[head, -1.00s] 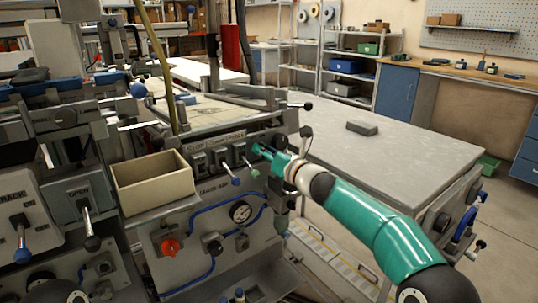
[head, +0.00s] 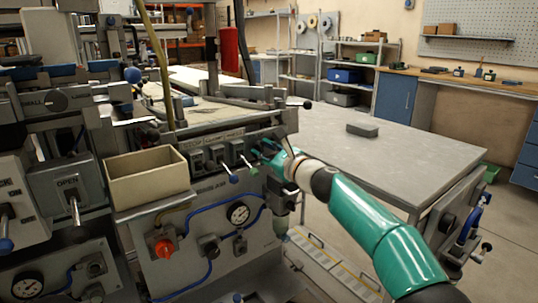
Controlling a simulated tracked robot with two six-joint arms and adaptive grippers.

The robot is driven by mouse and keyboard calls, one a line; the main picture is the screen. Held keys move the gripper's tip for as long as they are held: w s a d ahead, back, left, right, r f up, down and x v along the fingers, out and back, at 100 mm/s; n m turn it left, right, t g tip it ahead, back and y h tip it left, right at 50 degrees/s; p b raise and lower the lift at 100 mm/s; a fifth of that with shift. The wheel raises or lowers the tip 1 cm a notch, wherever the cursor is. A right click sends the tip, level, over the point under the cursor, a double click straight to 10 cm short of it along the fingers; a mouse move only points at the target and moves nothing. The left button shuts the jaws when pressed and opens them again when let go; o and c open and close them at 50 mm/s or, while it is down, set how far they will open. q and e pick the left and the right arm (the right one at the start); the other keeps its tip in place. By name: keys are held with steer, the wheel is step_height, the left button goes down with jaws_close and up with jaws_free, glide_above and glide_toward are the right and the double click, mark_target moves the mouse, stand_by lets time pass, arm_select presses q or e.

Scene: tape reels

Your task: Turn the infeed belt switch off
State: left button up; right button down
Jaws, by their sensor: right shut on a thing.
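My right gripper (head: 267,155) reaches in from the right to the right end of the grey machine's switch panel (head: 205,150). Its dark fingers are shut on a switch in the row, which they mostly hide. Left of it, a lever with a blue-white tip (head: 234,179) and a lever with a green tip (head: 254,171) hang down from the same panel. The labels above the switches are too small to read, so I cannot tell by name which is the infeed belt switch. My left gripper is not in view.
An open beige bin (head: 146,183) stands left of the switches. Below them are an orange-red knob (head: 164,248), a gauge (head: 238,214) and blue hoses. A grey table (head: 400,160) with a dark block (head: 362,130) lies to the right. A black-knobbed handle (head: 306,105) sticks out above.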

steer(key=shift+w+d+n, duration=0.1)
steer(key=shift+d+n, duration=0.05)
steer(key=shift+n, duration=0.55)
steer(key=shift+r, duration=0.1)
steer(key=c, duration=0.8)
jaws_free()
steer(key=v, duration=1.2)
steer(key=shift+f, duration=0.25)
